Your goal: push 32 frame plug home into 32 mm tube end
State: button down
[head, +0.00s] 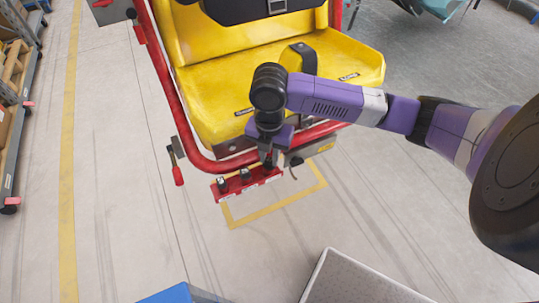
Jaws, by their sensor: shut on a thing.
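My gripper (268,157) points down at the right end of a small red rack (232,190), just in front of the yellow train seat. It is shut on a small dark piece, seemingly a frame plug; its size cannot be read and the fingers mostly hide it. Two dark plugs stand upright on the rack, one at the left (222,184) and one in the middle (245,175). A red tube frame (205,160) curves around the seat's front, behind my gripper. I cannot make out an open 32 mm tube end.
The yellow seat (215,95) with a black restraint (265,8) stands close behind my arm. A red-handled lever (178,174) hangs at left. A grey panel (355,280) and blue box (170,294) are at the bottom edge. The floor at left is clear up to shelving.

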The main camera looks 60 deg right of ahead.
jog(key=shift+f, duration=0.35)
jog(key=c, duration=1.2)
grip_release()
jog(key=shift+r, duration=0.1)
jog(key=shift+c, duration=0.3)
jog(key=shift+o, duration=1.2)
jog(key=shift+w+r, duration=0.1)
